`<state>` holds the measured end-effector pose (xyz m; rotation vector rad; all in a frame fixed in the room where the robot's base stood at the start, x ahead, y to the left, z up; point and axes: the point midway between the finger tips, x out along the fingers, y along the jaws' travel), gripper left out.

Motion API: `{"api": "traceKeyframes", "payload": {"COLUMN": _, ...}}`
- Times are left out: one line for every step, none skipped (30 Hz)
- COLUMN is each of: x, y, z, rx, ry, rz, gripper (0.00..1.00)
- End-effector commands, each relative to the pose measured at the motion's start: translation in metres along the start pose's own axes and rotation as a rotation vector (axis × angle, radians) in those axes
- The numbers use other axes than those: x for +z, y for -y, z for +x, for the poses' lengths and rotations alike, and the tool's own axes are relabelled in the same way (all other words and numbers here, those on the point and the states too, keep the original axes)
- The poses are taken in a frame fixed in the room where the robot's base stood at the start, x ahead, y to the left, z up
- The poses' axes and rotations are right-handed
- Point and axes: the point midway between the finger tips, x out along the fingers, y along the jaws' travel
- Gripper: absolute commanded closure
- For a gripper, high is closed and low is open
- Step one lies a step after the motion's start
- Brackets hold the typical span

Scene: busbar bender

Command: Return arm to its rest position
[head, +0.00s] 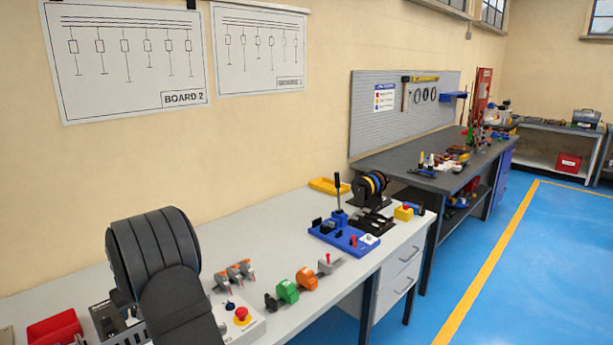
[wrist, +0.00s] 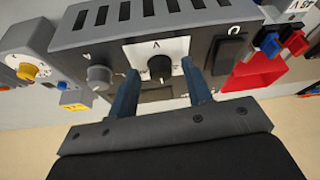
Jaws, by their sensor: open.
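My gripper (wrist: 160,68) shows in the wrist view with its two blue fingers apart and nothing held between them. In that view the fingertips lie to either side of a black knob (wrist: 159,66) on the front panel of a dark grey box (wrist: 150,17). I cannot tell whether the fingers touch the panel or stand off from it. In the head view my black arm fills the lower left and hides the gripper. Part of a dark box (head: 112,322) shows beside the arm on the light grey bench (head: 290,240).
A red bin (head: 54,330) stands left of the box; it also shows in the wrist view (wrist: 256,74). Right of my arm are a red-button box (head: 240,318), green (head: 288,291) and orange (head: 307,279) parts, and a blue-based bender (head: 345,236). Bare bench lies between them.

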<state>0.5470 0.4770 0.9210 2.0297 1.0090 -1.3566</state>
Motion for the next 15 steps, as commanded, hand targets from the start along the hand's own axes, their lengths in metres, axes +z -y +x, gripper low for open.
{"api": "traceKeyframes", "payload": {"x": 0.0000, "y": 0.0009, "z": -0.0001, "rx": 0.009, "ry": 0.001, "rz": 0.020, "gripper": 0.55}}
{"api": "traceKeyframes", "payload": {"x": 0.0000, "y": 0.0010, "z": -0.0001, "rx": 0.015, "ry": 0.001, "rz": 0.036, "gripper": 0.55}}
{"api": "traceKeyframes", "payload": {"x": 0.0000, "y": 0.0012, "z": -0.0001, "rx": 0.023, "ry": 0.001, "rz": 0.055, "gripper": 0.55}}
{"api": "traceKeyframes", "payload": {"x": -0.0001, "y": 0.0015, "z": -0.0001, "rx": 0.029, "ry": 0.000, "rz": 0.070, "gripper": 0.55}}
{"api": "traceKeyframes", "payload": {"x": -0.0001, "y": 0.0017, "z": -0.0001, "rx": 0.035, "ry": 0.000, "rz": 0.084, "gripper": 0.55}}
{"api": "traceKeyframes", "payload": {"x": -0.0003, "y": 0.0020, "z": -0.0001, "rx": 0.043, "ry": 0.000, "rz": 0.103, "gripper": 0.55}}
{"api": "traceKeyframes", "payload": {"x": -0.0003, "y": 0.0023, "z": -0.0001, "rx": 0.049, "ry": 0.000, "rz": 0.117, "gripper": 0.55}}
{"api": "traceKeyframes", "payload": {"x": -0.0003, "y": 0.0024, "z": -0.0001, "rx": 0.055, "ry": 0.000, "rz": 0.131, "gripper": 0.55}}
{"api": "traceKeyframes", "payload": {"x": -0.0004, "y": 0.0027, "z": -0.0001, "rx": 0.063, "ry": -0.001, "rz": 0.151, "gripper": 0.55}}
{"api": "traceKeyframes", "payload": {"x": -0.0005, "y": 0.0028, "z": -0.0001, "rx": 0.069, "ry": -0.001, "rz": 0.165, "gripper": 0.55}}
{"api": "traceKeyframes", "payload": {"x": -0.0005, "y": 0.0028, "z": 0.0000, "rx": 0.075, "ry": 0.000, "rz": 0.180, "gripper": 0.55}}
{"api": "traceKeyframes", "payload": {"x": -0.0005, "y": 0.0030, "z": 0.0000, "rx": 0.083, "ry": 0.000, "rz": 0.200, "gripper": 0.55}}
{"api": "traceKeyframes", "payload": {"x": -0.0005, "y": 0.0030, "z": 0.0000, "rx": 0.089, "ry": 0.000, "rz": 0.213, "gripper": 0.55}}
{"api": "traceKeyframes", "payload": {"x": -0.0006, "y": 0.0031, "z": 0.0000, "rx": 0.095, "ry": -0.001, "rz": 0.227, "gripper": 0.55}}
{"api": "traceKeyframes", "payload": {"x": -0.0006, "y": 0.0033, "z": 0.0001, "rx": 0.103, "ry": 0.000, "rz": 0.247, "gripper": 0.55}}
